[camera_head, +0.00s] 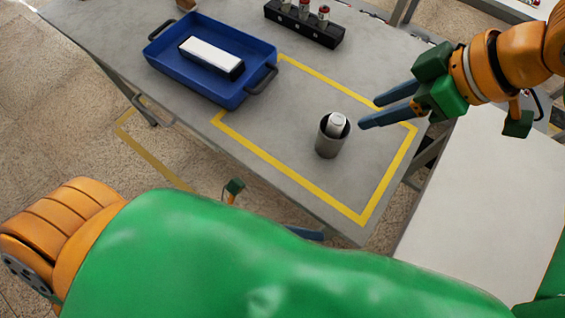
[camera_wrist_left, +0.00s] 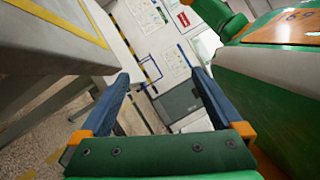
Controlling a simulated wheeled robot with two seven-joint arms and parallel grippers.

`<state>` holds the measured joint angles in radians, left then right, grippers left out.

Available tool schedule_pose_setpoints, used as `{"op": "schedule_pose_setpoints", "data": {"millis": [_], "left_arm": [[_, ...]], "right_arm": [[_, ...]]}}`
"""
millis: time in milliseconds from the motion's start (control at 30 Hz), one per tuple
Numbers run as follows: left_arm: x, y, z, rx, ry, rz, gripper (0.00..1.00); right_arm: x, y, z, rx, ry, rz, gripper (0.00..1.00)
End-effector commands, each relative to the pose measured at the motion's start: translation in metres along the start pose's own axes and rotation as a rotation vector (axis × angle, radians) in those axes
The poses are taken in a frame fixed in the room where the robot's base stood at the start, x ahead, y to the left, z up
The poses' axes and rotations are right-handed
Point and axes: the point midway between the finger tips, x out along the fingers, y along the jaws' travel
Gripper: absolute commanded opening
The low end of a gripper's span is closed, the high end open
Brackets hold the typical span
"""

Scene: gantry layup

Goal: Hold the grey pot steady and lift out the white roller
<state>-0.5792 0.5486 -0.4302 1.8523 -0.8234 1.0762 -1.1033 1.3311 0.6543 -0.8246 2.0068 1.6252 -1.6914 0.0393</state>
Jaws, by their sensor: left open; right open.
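The grey pot (camera_head: 329,141) stands upright on the grey table, inside the yellow taped outline. The white roller (camera_head: 337,121) sits in it, with its pale top showing above the rim; its lower part is hidden. My right gripper (camera_head: 369,112) is open and empty, with its blue fingers pointing left just right of the pot, apart from it. My left gripper (camera_wrist_left: 160,75) is open and empty in the left wrist view. In the head view my green left arm hides most of it; a blue finger (camera_head: 306,233) shows below the table's front edge.
A blue tray (camera_head: 165,64) with a white-topped block (camera_head: 211,54) stands left of the pot. A black rack (camera_head: 304,24) with several small items stands at the back. The table is clear around the pot. A pale surface (camera_head: 485,190) lies to the right.

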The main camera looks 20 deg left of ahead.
Motion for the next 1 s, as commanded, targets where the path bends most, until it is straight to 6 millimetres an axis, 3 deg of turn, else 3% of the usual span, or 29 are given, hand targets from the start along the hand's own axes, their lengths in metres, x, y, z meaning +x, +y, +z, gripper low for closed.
{"op": "schedule_pose_setpoints", "data": {"millis": [33, 133, 200, 300, 400, 567, 1000], "left_arm": [[0.007, -0.008, 0.016, 0.183, -0.080, 0.004, 1.00], [-0.006, 0.019, 0.067, 0.625, -0.256, 0.285, 1.00], [-0.025, 0.031, 0.091, 0.845, -0.303, 0.474, 1.00], [-0.049, 0.041, 0.111, 1.039, -0.309, 0.677, 1.00], [-0.062, 0.045, 0.119, 1.125, -0.296, 0.777, 1.00], [-0.061, 0.048, 0.122, 1.144, -0.291, 0.796, 1.00], [0.007, 0.087, 0.179, 1.143, -0.293, 0.789, 1.00]], "right_arm": [[0.000, 0.000, 0.000, 0.000, 0.000, 0.000, 0.50], [0.000, 0.000, 0.000, 0.000, 0.000, 0.000, 0.50], [0.000, 0.000, 0.000, 0.000, 0.000, 0.000, 0.50], [0.000, 0.000, 0.000, 0.000, 0.000, 0.000, 0.50], [0.000, 0.000, 0.000, 0.000, 0.000, 0.000, 0.50], [0.000, 0.000, 0.000, 0.000, 0.000, 0.000, 0.50], [0.000, 0.000, 0.000, 0.000, 0.000, 0.000, 0.50]]}}
